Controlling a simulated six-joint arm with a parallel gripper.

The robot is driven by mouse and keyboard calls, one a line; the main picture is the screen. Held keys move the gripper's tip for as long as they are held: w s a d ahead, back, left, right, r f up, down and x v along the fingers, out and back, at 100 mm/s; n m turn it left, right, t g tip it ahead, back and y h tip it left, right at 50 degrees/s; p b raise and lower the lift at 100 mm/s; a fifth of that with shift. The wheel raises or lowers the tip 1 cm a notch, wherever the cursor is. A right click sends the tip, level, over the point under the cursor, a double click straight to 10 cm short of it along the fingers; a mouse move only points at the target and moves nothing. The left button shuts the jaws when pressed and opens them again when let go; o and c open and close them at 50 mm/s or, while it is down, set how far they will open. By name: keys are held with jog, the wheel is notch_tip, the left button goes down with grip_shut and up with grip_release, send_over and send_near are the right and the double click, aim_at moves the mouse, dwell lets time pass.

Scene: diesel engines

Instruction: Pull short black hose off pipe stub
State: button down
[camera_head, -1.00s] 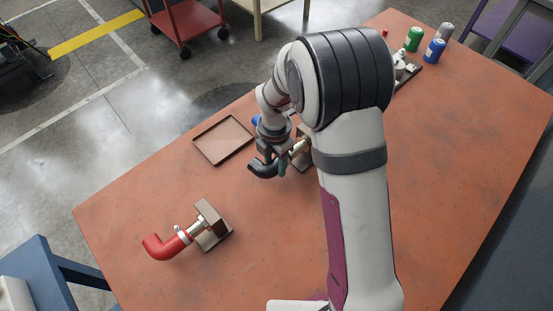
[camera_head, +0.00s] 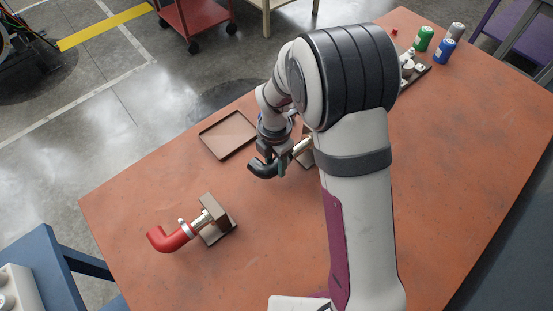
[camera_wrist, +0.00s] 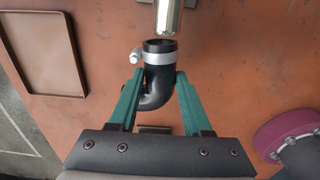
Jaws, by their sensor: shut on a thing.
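The short black hose (camera_head: 262,168) is a bent elbow with a light metal clamp band near its mouth. It also shows in the wrist view (camera_wrist: 155,88). My gripper (camera_head: 279,164) is shut on it, with green fingers on both sides of the bend in the wrist view (camera_wrist: 157,84). The metal pipe stub (camera_head: 303,145) points at the hose's mouth. In the wrist view the stub's end (camera_wrist: 168,18) stands just beyond the hose's dark open rim, and the hose does not appear to be around it. My arm hides part of the stub's block.
A red hose (camera_head: 168,239) sits on another pipe stub with a block (camera_head: 215,221) at the front left. An empty brown tray (camera_head: 208,143) lies behind my gripper. Cans (camera_head: 424,39) stand at the far right. The table front is clear.

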aim_at(271, 165)
jog(key=shift+s+a, duration=0.4)
dwell(0.4)
jog(key=shift+r, duration=2.55)
